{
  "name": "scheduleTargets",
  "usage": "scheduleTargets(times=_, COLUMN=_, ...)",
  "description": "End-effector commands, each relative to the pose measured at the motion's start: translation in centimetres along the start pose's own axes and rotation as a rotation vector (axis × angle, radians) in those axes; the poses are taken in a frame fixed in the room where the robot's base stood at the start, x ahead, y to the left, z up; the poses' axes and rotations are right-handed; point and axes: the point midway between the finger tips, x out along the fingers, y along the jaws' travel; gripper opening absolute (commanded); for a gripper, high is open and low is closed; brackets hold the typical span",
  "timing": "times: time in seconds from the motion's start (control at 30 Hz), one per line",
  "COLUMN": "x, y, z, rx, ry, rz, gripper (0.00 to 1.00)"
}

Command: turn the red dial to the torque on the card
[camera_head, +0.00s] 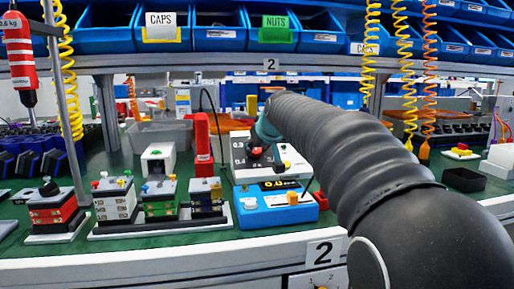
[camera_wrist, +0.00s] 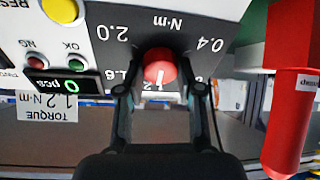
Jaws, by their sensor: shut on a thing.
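The red dial (camera_wrist: 160,66) sits on the dark scale of a white control panel (camera_wrist: 100,14); in the head view the dial (camera_head: 255,152) is small and partly covered. My gripper (camera_wrist: 160,90) is shut on the dial, one finger on each side. A short white pointer mark on the dial points down in the wrist view, toward a number partly hidden that looks like 1.2. Marks 0.4, 2.0 and 1.6 show around it, upside down. The card (camera_wrist: 46,106) reads TORQUE 1.2 N·m, also upside down.
The panel has a yellow button (camera_wrist: 62,10), red and green lamps and a counter showing 0. A blue device (camera_head: 275,207) stands before the panel. Stacked fixtures (camera_head: 115,200) fill the bench to the left.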

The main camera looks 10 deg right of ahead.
Motion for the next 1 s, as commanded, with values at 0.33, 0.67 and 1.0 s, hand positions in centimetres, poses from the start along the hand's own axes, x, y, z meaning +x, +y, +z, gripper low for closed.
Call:
scheduleTargets(times=0.33, x=0.1, y=-0.1, z=0.2, rx=0.005, ry=-0.006, rz=-0.002, gripper=0.01)
scheduleTargets(times=0.67, x=0.1, y=-0.1, z=0.1, rx=0.004, ry=-0.003, rz=-0.001, gripper=0.61)
scheduleTargets(times=1.0, x=-1.6, y=0.0, z=0.0, rx=0.004, ry=0.001, rz=0.001, gripper=0.61)
